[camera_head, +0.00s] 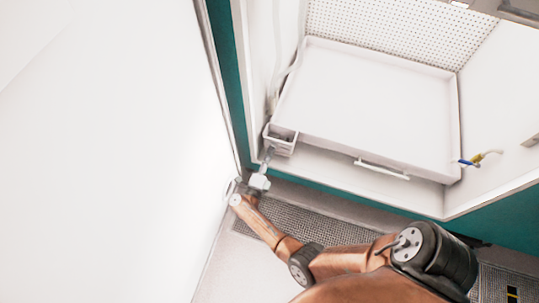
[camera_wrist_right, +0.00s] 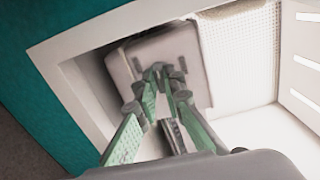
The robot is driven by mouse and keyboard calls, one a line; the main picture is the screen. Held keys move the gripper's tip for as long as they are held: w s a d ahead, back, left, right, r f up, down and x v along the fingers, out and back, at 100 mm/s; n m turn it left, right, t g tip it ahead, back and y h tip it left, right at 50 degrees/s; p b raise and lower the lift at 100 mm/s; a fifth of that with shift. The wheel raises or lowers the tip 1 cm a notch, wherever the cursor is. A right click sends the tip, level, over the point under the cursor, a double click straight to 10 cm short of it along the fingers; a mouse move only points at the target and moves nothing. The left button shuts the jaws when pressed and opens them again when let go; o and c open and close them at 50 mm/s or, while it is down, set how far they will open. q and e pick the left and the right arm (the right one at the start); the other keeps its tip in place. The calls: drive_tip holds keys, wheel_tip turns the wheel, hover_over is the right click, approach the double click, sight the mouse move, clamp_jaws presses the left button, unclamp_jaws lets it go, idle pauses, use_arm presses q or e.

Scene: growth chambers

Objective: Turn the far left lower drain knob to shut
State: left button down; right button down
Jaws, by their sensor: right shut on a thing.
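My right gripper (camera_head: 268,158) reaches the lower left front corner of the open chamber, against a small pale drain box (camera_head: 283,138). In the right wrist view its two green-padded fingers (camera_wrist_right: 165,72) come together at the front face of the same box (camera_wrist_right: 182,46). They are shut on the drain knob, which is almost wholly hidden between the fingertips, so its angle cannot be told. My left gripper is not in view.
A wide white tray (camera_head: 370,100) fills the chamber floor, with a white handle (camera_head: 381,168) at its front. A blue and yellow valve (camera_head: 478,159) is at the right. A white wall or door panel (camera_head: 110,150) stands close left of my right gripper. A grating (camera_head: 310,222) lies below.

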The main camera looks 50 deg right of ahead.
drive_tip(key=shift+n, duration=0.5)
drive_tip(key=c, duration=2)
unclamp_jaws()
drive_tip(key=shift+c, duration=0.2)
drive_tip(key=shift+a, duration=0.1)
drive_tip(key=v, duration=0.7)
drive_tip(key=shift+a, duration=0.2)
